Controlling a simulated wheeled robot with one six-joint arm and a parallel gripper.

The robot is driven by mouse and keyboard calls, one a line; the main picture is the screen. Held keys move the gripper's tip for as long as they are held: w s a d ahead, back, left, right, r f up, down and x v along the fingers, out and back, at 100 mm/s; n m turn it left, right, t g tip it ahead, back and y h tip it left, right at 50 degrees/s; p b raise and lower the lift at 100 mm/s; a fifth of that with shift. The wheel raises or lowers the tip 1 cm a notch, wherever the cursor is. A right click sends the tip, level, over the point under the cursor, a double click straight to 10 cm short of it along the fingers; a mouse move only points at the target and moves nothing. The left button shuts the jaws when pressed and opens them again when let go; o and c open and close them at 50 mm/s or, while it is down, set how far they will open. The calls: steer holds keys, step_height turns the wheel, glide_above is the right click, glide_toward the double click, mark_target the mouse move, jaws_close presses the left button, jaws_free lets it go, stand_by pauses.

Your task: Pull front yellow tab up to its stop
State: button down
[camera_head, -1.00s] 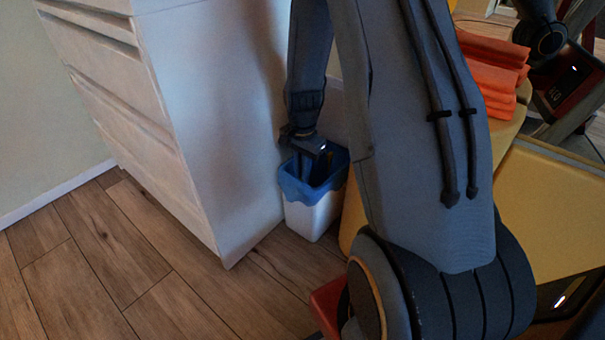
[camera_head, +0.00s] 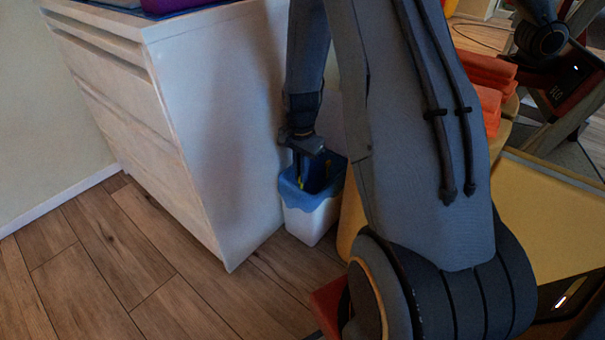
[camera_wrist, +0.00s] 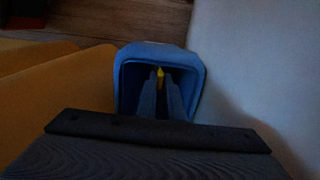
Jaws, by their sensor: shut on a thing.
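A small white bin (camera_head: 311,222) with a blue liner (camera_head: 293,194) folded over its rim stands on the floor against the white cabinet. My gripper (camera_head: 312,180) points down into its mouth, the fingers partly inside. The wrist view shows the blue rim (camera_wrist: 197,70) around both fingers. The yellow tab (camera_wrist: 160,72) shows as a small upright strip between the fingertips, and my gripper (camera_wrist: 161,84) is shut on it. Bits of yellow also show by the fingers in the head view. The tab's lower part and the bin's inside are dark and hidden.
The white drawer cabinet (camera_head: 215,130) rises close on the bin's left. A yellow surface (camera_head: 553,205) and stacked orange cloths (camera_head: 486,75) are on the right, behind my arm. The wooden floor (camera_head: 110,260) is clear at the front left.

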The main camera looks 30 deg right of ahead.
steer(key=shift+r+p, duration=1.3)
steer(key=shift+r, duration=0.15)
steer(key=shift+f, duration=0.1)
steer(key=c, duration=1.9)
jaws_free()
steer(key=shift+o, duration=0.2)
step_height(320, 180, up, 8)
steer(key=p, duration=0.3)
steer(key=shift+f, duration=0.1)
